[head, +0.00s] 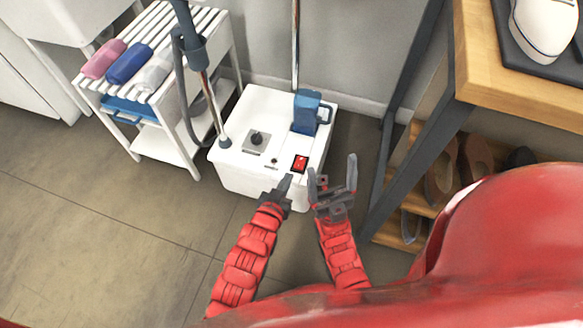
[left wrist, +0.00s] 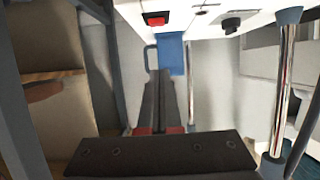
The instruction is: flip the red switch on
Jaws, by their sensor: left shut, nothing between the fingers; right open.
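The red switch (head: 299,163) is a small red rocker on the top of a white box-shaped machine (head: 238,167), near its front right corner. It also shows in the left wrist view (left wrist: 155,19), at the top left of centre. My left gripper (head: 285,183) is shut and empty at the machine's front edge, a little below and left of the switch in the head view. Its closed fingers (left wrist: 160,75) point up the left wrist view, apart from the switch in the picture. My right gripper (head: 332,172) is open and empty, just right of the machine's front right corner.
A black knob (head: 257,138) and a blue container with a handle (head: 306,112) are on the machine's top. Metal poles and a grey hose rise at its left and back. A white slatted rack (head: 185,50) stands left; a wooden table (head: 500,95) with dark legs stands right.

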